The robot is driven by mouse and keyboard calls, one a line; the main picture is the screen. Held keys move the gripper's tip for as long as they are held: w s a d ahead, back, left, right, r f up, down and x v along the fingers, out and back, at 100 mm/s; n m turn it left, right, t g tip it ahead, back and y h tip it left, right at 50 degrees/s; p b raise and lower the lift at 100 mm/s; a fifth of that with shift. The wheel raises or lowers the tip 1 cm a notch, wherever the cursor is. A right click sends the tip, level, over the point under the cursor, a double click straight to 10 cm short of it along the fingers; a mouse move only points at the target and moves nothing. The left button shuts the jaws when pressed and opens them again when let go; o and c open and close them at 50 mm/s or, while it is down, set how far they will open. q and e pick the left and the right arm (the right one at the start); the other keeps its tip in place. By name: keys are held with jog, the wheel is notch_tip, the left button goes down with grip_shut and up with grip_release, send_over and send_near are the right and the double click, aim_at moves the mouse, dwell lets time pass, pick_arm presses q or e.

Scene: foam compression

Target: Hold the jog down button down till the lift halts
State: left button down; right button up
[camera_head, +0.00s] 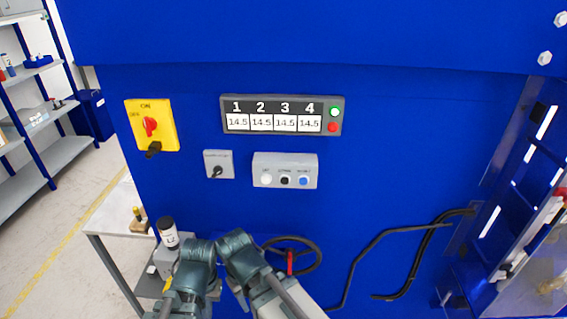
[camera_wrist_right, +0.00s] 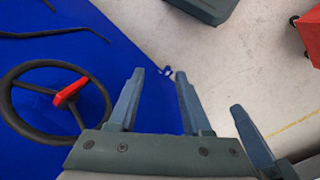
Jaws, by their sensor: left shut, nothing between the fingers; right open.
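A grey button box (camera_head: 285,170) on the blue machine front carries a white button (camera_head: 266,179), a black button (camera_head: 285,180) and a blue button (camera_head: 304,180). Their labels are too small to read surely, so I cannot tell which is jog down. No gripper touches the box. My left gripper (camera_head: 180,288) is low in the head view, below and left of the box; its fingers are hard to make out. My right gripper (camera_wrist_right: 157,90) is open and empty in the right wrist view, its two fingers apart. No lift can be made out.
A display panel (camera_head: 282,115) reads 14.5 under 1 to 4, beside green and red buttons. A yellow switch (camera_head: 151,125) and small selector box (camera_head: 219,164) are left. A handwheel (camera_head: 313,259) with a red handle is below. Black cables hang right. Shelves stand far left.

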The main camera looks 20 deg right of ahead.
grip_shut()
dwell(1.5)
